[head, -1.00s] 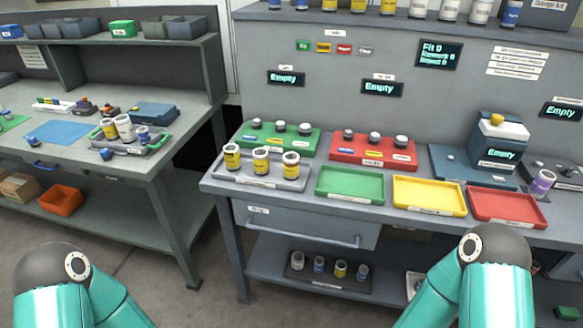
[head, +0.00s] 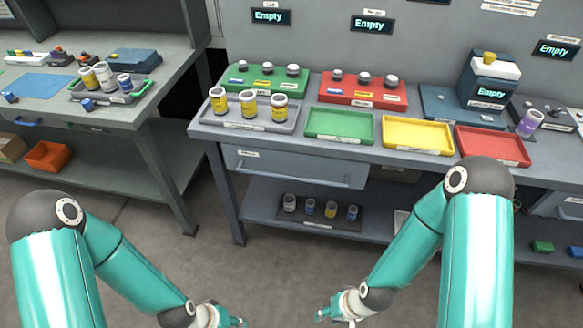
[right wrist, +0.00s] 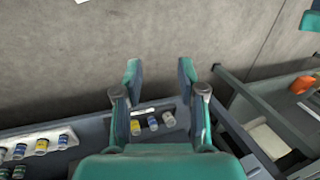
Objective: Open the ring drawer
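A grey drawer (head: 290,166) with a long bar handle (head: 292,178) sits under the left part of the main bench in the head view. It looks shut, and its small white label is too small to read. My right gripper (head: 325,314) is low in front of the bench, below the drawer and apart from it. In the right wrist view the right gripper (right wrist: 159,72) has its fingers spread, with nothing between them. My left gripper (head: 238,321) is at the bottom edge of the head view, partly cut off, also apart from the drawer.
The bench top holds a grey tray (head: 204,117) with several bottles, and green (head: 340,125), yellow (head: 418,134) and red (head: 492,146) trays. A lower shelf (head: 262,208) carries small bottles on a dark holder. The floor before the bench is clear.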

